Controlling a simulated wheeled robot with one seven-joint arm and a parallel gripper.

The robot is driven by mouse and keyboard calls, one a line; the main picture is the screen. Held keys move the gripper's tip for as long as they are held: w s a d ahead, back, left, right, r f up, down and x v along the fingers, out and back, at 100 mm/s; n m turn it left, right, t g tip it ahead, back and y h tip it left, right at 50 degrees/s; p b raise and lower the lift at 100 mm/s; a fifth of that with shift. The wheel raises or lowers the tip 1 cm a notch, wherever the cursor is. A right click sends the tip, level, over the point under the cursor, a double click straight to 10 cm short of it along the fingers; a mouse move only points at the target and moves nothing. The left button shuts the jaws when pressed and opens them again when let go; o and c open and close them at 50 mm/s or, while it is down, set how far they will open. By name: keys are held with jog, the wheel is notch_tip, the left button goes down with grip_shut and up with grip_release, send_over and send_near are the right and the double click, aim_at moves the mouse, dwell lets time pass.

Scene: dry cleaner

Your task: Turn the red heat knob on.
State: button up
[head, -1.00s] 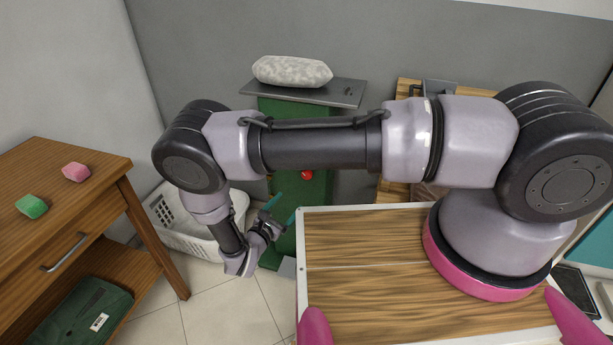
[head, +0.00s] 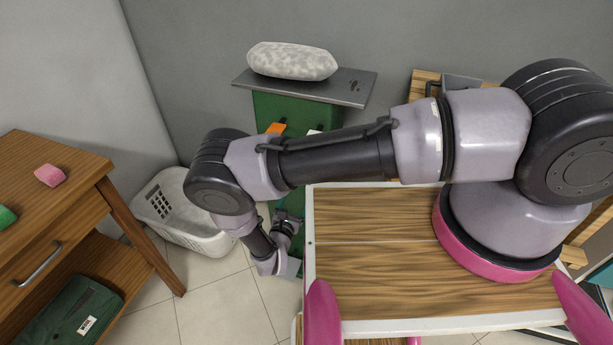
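The green machine (head: 290,107) stands against the back wall under a grey metal top. The red heat knob does not show now; my arm crosses in front of the machine where the knob's face is. My gripper (head: 290,218) is low in front of the machine, close to its lower front, beside the wooden top's left edge. Its fingers are too small and partly hidden, so I cannot tell whether they are open or shut, or whether they touch anything.
An orange part (head: 276,128) shows on the machine's upper front. A pale speckled bolster (head: 292,61) lies on the metal top (head: 345,87). A white basket (head: 180,218) stands left of my gripper. A wooden desk (head: 75,205) with a pink block (head: 50,175) is further left.

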jog(key=x, duration=0.9)
grip_shut()
jog(key=shift+f+m+h, duration=0.1)
jog(key=shift+m+h, duration=0.2)
jog(key=shift+m, duration=4.3)
jog(key=shift+f+m+h, duration=0.15)
jog(key=shift+m+h, duration=0.15)
jog(key=shift+m, duration=4.3)
